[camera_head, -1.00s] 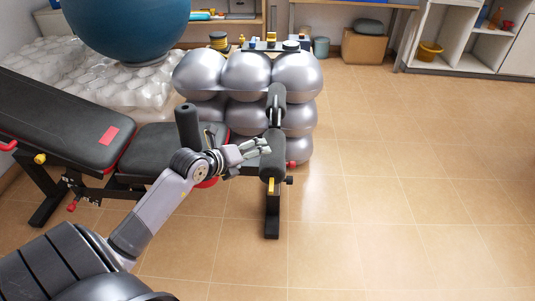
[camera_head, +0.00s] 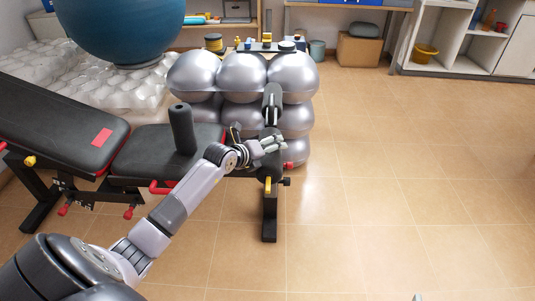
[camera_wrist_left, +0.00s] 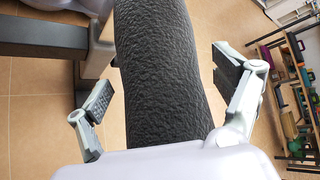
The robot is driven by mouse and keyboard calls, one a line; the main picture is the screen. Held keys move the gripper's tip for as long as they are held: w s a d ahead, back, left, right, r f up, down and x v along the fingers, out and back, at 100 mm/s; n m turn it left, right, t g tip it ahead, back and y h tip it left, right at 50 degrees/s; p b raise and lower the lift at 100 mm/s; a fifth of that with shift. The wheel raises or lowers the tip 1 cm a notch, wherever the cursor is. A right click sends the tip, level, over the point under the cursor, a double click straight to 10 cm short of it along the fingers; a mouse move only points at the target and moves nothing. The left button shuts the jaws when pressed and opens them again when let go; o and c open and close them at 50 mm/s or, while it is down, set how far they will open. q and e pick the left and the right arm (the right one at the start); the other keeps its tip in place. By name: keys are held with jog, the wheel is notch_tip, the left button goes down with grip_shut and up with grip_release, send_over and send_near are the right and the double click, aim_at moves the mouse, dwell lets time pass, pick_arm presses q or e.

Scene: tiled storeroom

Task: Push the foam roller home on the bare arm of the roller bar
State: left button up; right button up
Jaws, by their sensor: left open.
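The roller bar (camera_head: 269,215) stands at the bench's front end. A black foam roller (camera_head: 272,100) is on its far side and another (camera_head: 270,163) is on its near side. My left gripper (camera_head: 272,145) is at the near roller and partly covers it. In the left wrist view the black foam roller (camera_wrist_left: 160,70) passes between my open left fingers (camera_wrist_left: 160,92), with a gap on each side. Its inner end is not clear. A small grey tip (camera_head: 418,297) at the bottom edge may be my right gripper.
The padded bench (camera_head: 60,115) lies to the left, with an upright black roller (camera_head: 182,130) on its seat. Silver balls (camera_head: 242,75) are stacked behind the bar. A large blue ball (camera_head: 125,25) is at the back left. The tiled floor on the right is clear.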

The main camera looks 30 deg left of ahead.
pick_arm(q)
jog(key=shift+c, duration=0.3)
jog(key=c, duration=1.2)
jog(key=shift+c, duration=0.2)
jog(key=shift+w, duration=0.15)
jog(key=o, duration=1.3)
jog(key=v, duration=1.2)
